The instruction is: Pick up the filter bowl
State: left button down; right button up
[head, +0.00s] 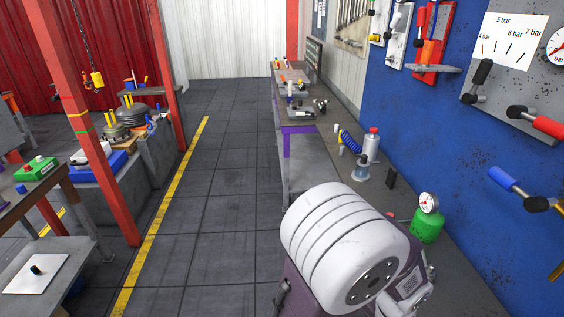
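A small bluish, see-through cup-like piece (360,171) stands on the grey bench along the right wall. It looks like the filter bowl, but it is too small to be certain. It is upright, close in front of a clear-grey cylinder with a red top (371,146). Neither my left nor my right gripper shows in the head view, so their state and their distance from the bowl are hidden.
A large white ribbed cylinder (340,240) fills the near right foreground. A blue coiled hose (350,140), a black block (391,178) and a green canister with a gauge (427,226) are around the bowl. The grey floor (225,185) left of the bench is clear.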

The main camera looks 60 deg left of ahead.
aim_at(362, 166)
jog(key=u, duration=1.5)
jog(key=j+z, duration=0.1)
jog(key=i, duration=0.05)
